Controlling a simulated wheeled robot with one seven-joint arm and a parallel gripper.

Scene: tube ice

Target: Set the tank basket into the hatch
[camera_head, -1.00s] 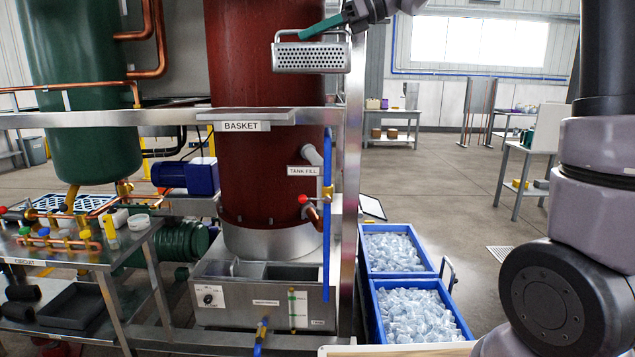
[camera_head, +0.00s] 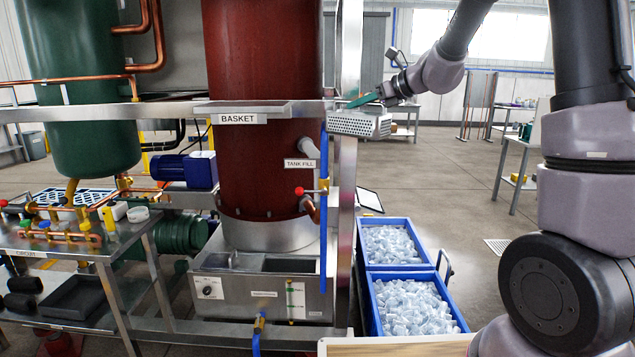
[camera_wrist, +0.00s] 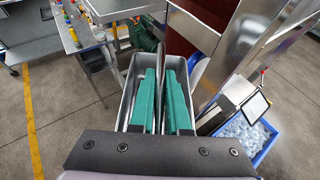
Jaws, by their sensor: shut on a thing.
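My gripper (camera_head: 368,99) has green fingers and is shut on the basket's top handle. In the wrist view the green fingers of my gripper (camera_wrist: 161,98) close on a thin upright metal handle, with the basket's walls (camera_wrist: 124,90) around them. The hatch looks to be the opening in the steel tank (camera_head: 262,263) below the red column. One part of that opening looks dark and open. The basket is well above and right of it.
A shelf labelled BASKET (camera_head: 238,108) spans the front of the red column (camera_head: 262,60). A blue vertical pipe (camera_head: 323,210) and the steel post (camera_head: 345,190) stand at the tank's right. Blue crates of ice (camera_head: 373,265) sit on the floor beside them.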

